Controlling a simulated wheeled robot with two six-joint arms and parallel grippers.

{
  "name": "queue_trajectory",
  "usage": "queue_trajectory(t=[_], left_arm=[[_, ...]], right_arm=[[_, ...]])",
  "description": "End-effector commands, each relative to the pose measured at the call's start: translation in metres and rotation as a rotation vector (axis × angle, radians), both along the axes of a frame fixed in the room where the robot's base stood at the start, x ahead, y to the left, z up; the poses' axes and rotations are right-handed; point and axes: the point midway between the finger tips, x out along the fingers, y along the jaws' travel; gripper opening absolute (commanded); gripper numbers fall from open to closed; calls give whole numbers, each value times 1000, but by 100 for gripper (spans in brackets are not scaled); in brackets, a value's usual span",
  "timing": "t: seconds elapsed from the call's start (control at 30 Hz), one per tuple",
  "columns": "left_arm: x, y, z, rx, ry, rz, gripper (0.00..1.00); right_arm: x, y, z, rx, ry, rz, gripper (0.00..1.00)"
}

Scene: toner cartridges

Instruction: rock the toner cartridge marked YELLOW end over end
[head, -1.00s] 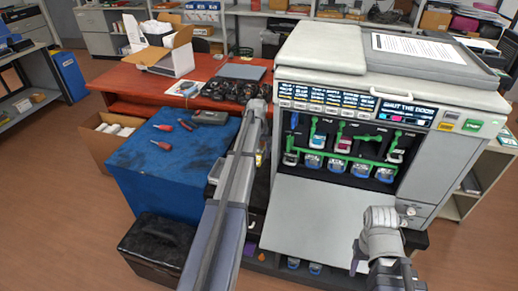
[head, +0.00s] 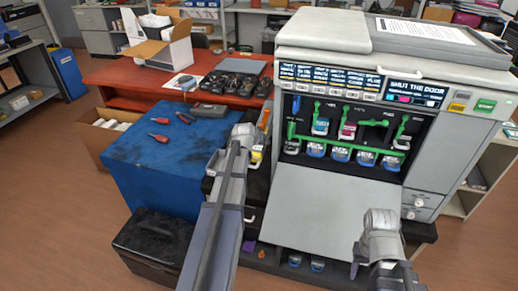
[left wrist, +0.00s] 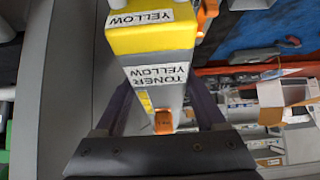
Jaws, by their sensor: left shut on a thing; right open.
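The toner cartridge marked YELLOW (left wrist: 155,50) has a yellow end and a grey body with YELLOW and TONER YELLOW labels in the left wrist view. My left gripper (left wrist: 160,100) is shut on it, with one finger along each side. In the head view a small part of the cartridge (head: 257,154) shows beside my left arm's end, in front of the printer's left side; the arm hides most of it. It is tilted in the left wrist view. My right gripper (head: 368,262) is open and empty, low in front of the printer's lowered door.
The printer (head: 340,205) has its front open, with green levers and several cartridges in its bay (head: 350,135). A blue-covered table (head: 160,165) with red-handled tools stands left. A red desk (head: 120,75) is behind it. A black case (head: 155,240) stands on the floor.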

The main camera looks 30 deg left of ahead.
Motion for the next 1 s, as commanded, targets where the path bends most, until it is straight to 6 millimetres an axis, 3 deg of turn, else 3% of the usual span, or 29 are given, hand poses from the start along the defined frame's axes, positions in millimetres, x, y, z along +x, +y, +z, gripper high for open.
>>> queue_trajectory(t=[0.03,0.1,0.43,0.57,0.8,1.0], left_arm=[[-2,-1,-5,7,-33,1,0],[0,0,-2,15,-64,1,0],[2,1,2,19,-82,1,0],[5,1,9,4,-25,0,0],[7,2,9,-52,221,-1,0],[3,0,2,-76,315,0,0]], right_arm=[[0,0,-11,0,0,0,50],[0,0,-14,0,0,0,50],[0,0,-12,0,0,0,50],[0,0,5,0,0,0,50],[0,0,42,0,0,0,50],[0,0,46,0,0,0,50]])
